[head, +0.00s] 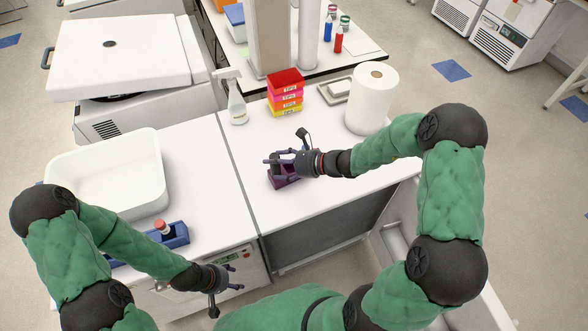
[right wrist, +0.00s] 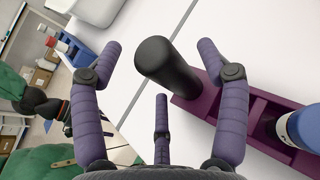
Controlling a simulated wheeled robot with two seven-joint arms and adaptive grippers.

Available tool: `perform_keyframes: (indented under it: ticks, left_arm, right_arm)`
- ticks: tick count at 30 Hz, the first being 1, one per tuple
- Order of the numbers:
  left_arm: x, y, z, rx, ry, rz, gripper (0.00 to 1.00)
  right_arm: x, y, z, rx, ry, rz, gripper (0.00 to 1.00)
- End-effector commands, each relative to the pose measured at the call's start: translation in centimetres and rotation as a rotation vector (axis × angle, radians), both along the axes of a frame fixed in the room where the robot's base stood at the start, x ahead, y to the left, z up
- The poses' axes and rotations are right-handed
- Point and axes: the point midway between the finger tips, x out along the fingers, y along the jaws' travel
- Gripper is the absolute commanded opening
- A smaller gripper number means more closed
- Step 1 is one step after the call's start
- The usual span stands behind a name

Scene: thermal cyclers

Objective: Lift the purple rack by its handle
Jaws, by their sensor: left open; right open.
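The purple rack (head: 287,182) sits on the white bench, partly hidden under my right gripper (head: 276,161). In the right wrist view the rack (right wrist: 262,118) runs toward the lower right. Its thick black handle (right wrist: 168,66) stands up at the rack's near end, between the spread purple fingers of my right gripper (right wrist: 160,57). The gripper is open, and gaps show between handle and fingers. A blue and white container (right wrist: 300,130) sits in a slot of the rack. My left gripper (head: 226,291) is open and empty, low in front of the left bench.
Stacked coloured tip boxes (head: 285,92), a spray bottle (head: 233,100) and a paper roll (head: 371,98) stand behind the rack. On the left are a white tub (head: 110,185) and a blue rack (head: 178,236). Bench around the purple rack is clear.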

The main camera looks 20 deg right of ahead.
Motion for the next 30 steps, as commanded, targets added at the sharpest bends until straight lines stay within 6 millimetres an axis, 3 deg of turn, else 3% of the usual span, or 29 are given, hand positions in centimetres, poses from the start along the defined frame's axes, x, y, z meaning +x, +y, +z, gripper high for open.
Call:
perform_keyframes:
  ticks: [11,19,30]
  left_arm:
    - [0.01,0.0,-0.21,0.0,0.0,0.0,0.59]
    - [0.01,0.0,-0.21,0.0,0.0,0.0,0.59]
    - [0.01,0.0,-0.12,0.0,0.0,0.0,0.59]
  right_arm:
    - [0.69,0.86,-0.45,-0.001,0.0,-0.001,0.75]
    - [0.68,0.85,-0.43,-0.002,0.0,-0.001,0.02]
    - [0.72,0.83,-0.1,-0.002,-0.002,-0.001,0.0]
